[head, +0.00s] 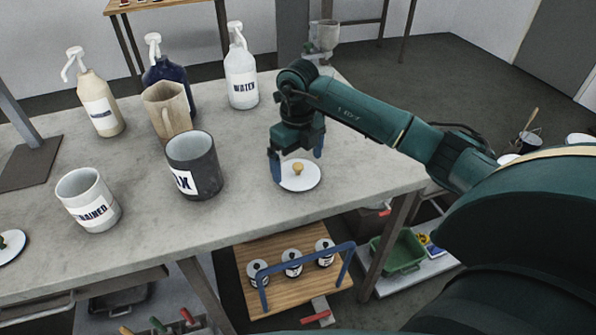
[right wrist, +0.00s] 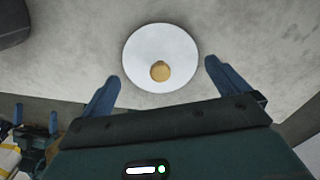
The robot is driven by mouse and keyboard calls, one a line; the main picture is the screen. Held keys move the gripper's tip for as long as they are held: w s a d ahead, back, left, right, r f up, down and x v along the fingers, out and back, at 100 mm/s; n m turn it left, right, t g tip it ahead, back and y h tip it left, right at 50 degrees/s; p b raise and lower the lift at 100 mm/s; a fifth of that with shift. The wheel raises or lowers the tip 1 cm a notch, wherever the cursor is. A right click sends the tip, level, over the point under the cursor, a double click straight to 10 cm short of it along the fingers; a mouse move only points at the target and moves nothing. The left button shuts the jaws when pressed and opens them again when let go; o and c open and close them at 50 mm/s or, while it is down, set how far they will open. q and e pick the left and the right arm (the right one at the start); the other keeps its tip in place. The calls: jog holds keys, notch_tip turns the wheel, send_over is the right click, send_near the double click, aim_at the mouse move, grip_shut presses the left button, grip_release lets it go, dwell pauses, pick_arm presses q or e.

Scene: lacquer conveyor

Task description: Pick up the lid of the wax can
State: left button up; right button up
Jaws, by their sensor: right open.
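The lid, a white disc with a round tan knob (head: 304,183), lies flat on the grey table. It also shows in the right wrist view (right wrist: 160,45), centred ahead of the fingers. My right gripper (head: 297,161) is open just above the lid, with its blue fingers toward either side of the knob. In the right wrist view the gripper (right wrist: 161,73) has nothing between its fingers. The dark wax can (head: 206,173), whose label shows only partly with an X, stands open to the left of the lid. My left gripper is not in view.
A white can labelled as strained (head: 89,201) and a tan jug (head: 168,110) stand left of the lid. Pump bottles (head: 241,78) stand at the back. Another lid (head: 11,246) with a dark knob lies at the left edge. The table's front edge is near the lid.

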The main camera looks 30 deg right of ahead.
notch_tip(320, 180, down, 2)
jog(key=shift+f, duration=0.1)
jog(key=c, duration=0.7)
jog(key=shift+r, duration=0.2)
